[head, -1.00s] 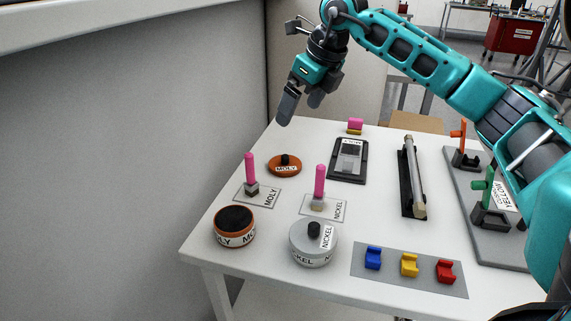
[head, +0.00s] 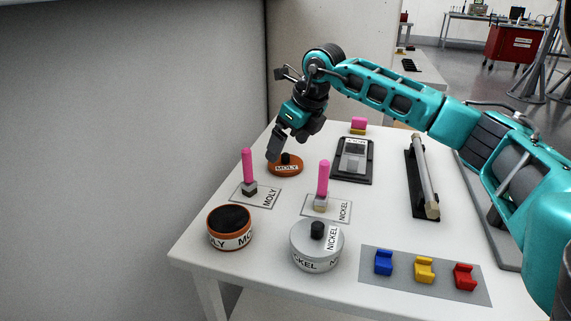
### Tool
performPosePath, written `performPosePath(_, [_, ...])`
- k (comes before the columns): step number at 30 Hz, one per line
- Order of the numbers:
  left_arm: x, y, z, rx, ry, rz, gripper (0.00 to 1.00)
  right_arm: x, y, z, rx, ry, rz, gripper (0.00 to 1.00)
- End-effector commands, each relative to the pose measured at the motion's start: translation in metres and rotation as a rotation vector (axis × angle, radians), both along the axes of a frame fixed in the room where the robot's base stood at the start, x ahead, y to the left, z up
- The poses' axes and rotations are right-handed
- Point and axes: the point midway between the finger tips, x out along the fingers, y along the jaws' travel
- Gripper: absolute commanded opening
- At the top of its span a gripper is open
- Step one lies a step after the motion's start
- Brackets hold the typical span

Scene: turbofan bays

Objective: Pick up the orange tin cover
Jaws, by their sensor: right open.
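The orange tin cover (head: 293,169) lies flat at the back left of the white table, with a dark knob on top and a MOLY label. My right gripper (head: 285,148) is open and points down over the cover, its fingers around or close to the knob. One finger hides part of the cover's back edge, and I cannot tell whether it touches. The open orange MOLY tin (head: 230,238) stands at the front left, with dark contents. My left gripper is not in view.
A pink-handled brush (head: 248,167) stands on the MOLY card just in front of the cover. Another pink brush (head: 322,180) stands by the closed NICKEL tin (head: 309,258). A dark device (head: 353,160) lies right of the cover. A grey wall rises at the left.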

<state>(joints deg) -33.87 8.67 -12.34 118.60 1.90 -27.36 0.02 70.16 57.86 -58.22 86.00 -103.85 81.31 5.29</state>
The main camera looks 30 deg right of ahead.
Motion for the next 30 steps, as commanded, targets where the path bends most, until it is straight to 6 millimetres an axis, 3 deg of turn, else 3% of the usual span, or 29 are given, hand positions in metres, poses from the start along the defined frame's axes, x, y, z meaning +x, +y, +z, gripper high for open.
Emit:
performPosePath(6, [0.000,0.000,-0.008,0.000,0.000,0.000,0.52,0.010,0.003,-0.034,0.000,0.003,0.000,1.00])
performPosePath(14, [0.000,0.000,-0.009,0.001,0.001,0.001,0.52,0.013,0.003,-0.038,0.000,0.000,0.000,1.00])
performPosePath(30, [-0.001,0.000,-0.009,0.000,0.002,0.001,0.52,0.013,0.003,-0.038,0.000,0.000,0.000,0.54])
